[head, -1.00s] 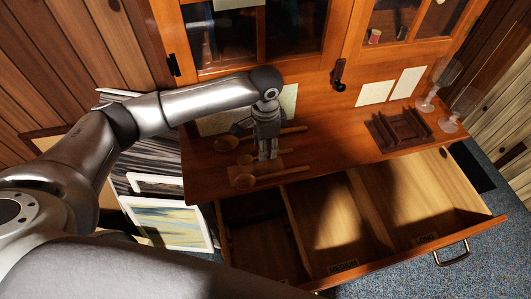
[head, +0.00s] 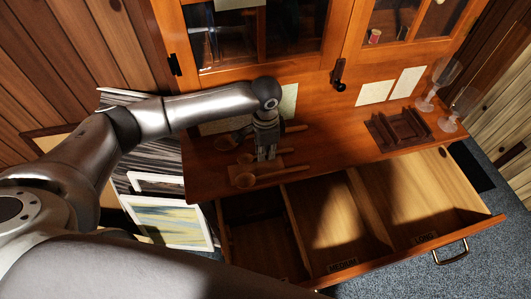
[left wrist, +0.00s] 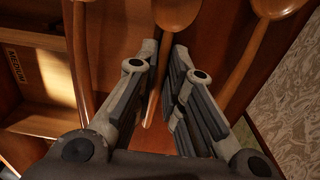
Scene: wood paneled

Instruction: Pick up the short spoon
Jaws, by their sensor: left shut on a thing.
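Three wooden spoons lie side by side on the cabinet ledge in the head view. The middle spoon (head: 246,158) looks the shortest, with its handle hidden by my left gripper (head: 266,155). In the left wrist view, a spoon (left wrist: 172,14) has its handle between the fingers of my left gripper (left wrist: 160,95), which is shut on it. The front spoon (head: 246,180) has a longer handle reaching right past the gripper. The back spoon (head: 292,129) passes behind the gripper. My right gripper is not in view.
An open drawer (head: 400,260) with compartments, one labelled MEDIUM, juts out below the ledge. A dark brown rack (head: 400,130) and two clear glasses (head: 428,101) stand on the ledge at right. Framed pictures (head: 168,221) lean at left.

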